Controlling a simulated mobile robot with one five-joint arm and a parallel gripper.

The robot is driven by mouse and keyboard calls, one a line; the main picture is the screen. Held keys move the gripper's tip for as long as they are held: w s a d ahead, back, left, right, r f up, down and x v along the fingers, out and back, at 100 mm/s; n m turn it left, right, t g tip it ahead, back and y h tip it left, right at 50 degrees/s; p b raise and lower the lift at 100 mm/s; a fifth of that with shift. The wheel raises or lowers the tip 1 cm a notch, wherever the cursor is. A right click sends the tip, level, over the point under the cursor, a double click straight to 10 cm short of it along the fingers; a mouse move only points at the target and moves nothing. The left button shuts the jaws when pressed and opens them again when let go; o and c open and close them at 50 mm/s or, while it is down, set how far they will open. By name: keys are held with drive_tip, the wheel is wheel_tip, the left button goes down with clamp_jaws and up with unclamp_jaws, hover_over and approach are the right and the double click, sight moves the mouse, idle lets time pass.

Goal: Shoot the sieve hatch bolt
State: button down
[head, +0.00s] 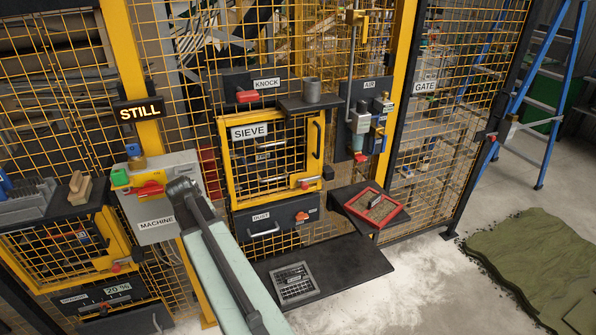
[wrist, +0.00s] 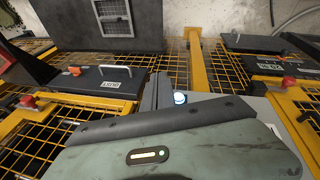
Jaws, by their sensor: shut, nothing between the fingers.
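The sieve hatch (head: 234,187) is a yellow-framed mesh door labelled SIEVE, and it looks closed. Its bolt (head: 305,184), with a red knob, sits at the lower right corner of the frame. How far the bolt is shot is too small to tell. In the wrist view the hatch is upside down at the lower left, with the bolt's red knob (wrist: 28,101) in sight. My gripper (wrist: 158,92) is shut and empty, apart from the bolt. In the head view my arm ends in front of the machine box, left of the hatch, and its fingertips are hidden.
The machine box (head: 157,207) and a yellow post (head: 148,138) stand close to my arm. A dust drawer (head: 282,220) lies below the hatch and a shelf with a cup (head: 312,90) above it. A dark bench (head: 345,263) juts out below.

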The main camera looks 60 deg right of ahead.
drive_tip(key=s+d+r+m+h+p, duration=0.1)
drive_tip(key=s+d+r, duration=0.2)
drive_tip(key=d, duration=0.6)
drive_tip(key=s+d+r+m+h+p, duration=0.1)
drive_tip(key=s+d+r+p, duration=0.1)
drive_tip(key=d, duration=0.8)
drive_tip(key=s+d+r+m+g+h+p, duration=0.1)
drive_tip(key=s+d+r, duration=0.3)
drive_tip(key=d, duration=0.5)
drive_tip(key=shift+s+d+r+p, duration=0.3)
drive_tip(key=shift+s+r+p, duration=0.1)
drive_tip(key=shift+s, duration=0.35)
drive_tip(key=shift+f, duration=0.15)
drive_tip(key=s+d+f+b, duration=0.2)
drive_tip(key=d+f+b, duration=0.6)
drive_tip(key=f+b, duration=0.1)
drive_tip(key=shift+d+f, duration=0.15)
drive_tip(key=shift+d, duration=0.1)
